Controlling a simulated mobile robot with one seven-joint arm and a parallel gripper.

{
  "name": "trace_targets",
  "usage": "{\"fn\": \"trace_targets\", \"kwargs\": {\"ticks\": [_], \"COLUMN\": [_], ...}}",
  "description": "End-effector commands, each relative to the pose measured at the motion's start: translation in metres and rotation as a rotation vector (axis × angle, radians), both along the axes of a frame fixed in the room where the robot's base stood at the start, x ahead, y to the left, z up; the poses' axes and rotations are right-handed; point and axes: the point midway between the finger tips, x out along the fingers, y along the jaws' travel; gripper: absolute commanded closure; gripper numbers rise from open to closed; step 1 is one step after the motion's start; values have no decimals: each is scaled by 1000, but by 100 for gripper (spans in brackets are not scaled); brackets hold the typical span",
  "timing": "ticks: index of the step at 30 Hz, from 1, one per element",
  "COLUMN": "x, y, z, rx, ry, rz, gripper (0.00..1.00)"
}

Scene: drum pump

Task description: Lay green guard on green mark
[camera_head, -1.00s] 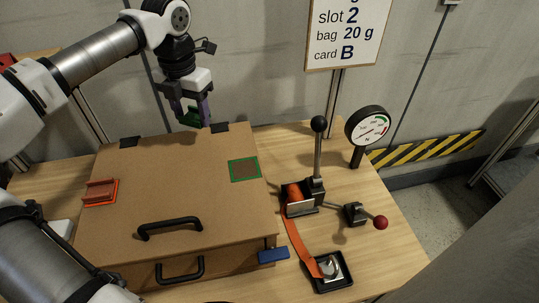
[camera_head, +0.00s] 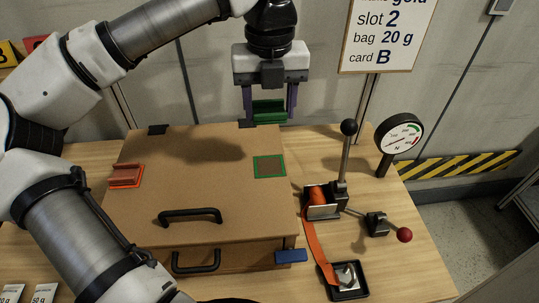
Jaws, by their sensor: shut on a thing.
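My gripper (camera_head: 269,108) is shut on the green guard (camera_head: 268,112), a small green block between its two purple fingers. It holds the guard in the air near the back edge of the brown box lid. The green mark (camera_head: 270,167) is a green square outline on the right part of the lid (camera_head: 200,185). The mark lies nearer the camera than the gripper and looks empty. The guard's underside and its exact height above the lid cannot be told.
A red guard (camera_head: 126,175) sits at the lid's left edge. Right of the box stand an upright lever (camera_head: 347,155), an orange strap (camera_head: 318,252), a red-knobbed handle (camera_head: 403,235) and a dial gauge (camera_head: 399,134). A black handle (camera_head: 190,215) rises from the lid.

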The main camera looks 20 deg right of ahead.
Motion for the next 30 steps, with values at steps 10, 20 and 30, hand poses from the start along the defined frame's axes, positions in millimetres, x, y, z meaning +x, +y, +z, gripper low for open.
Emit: {"fn": "trace_targets", "kwargs": {"ticks": [10,20,30], "x": [-1,0,0], "y": [0,0,0], "z": [-80,-117,-135], "rx": [-1,0,0], "ry": [2,3,-1], "rz": [-1,0,0], "gripper": [68,68,68]}}
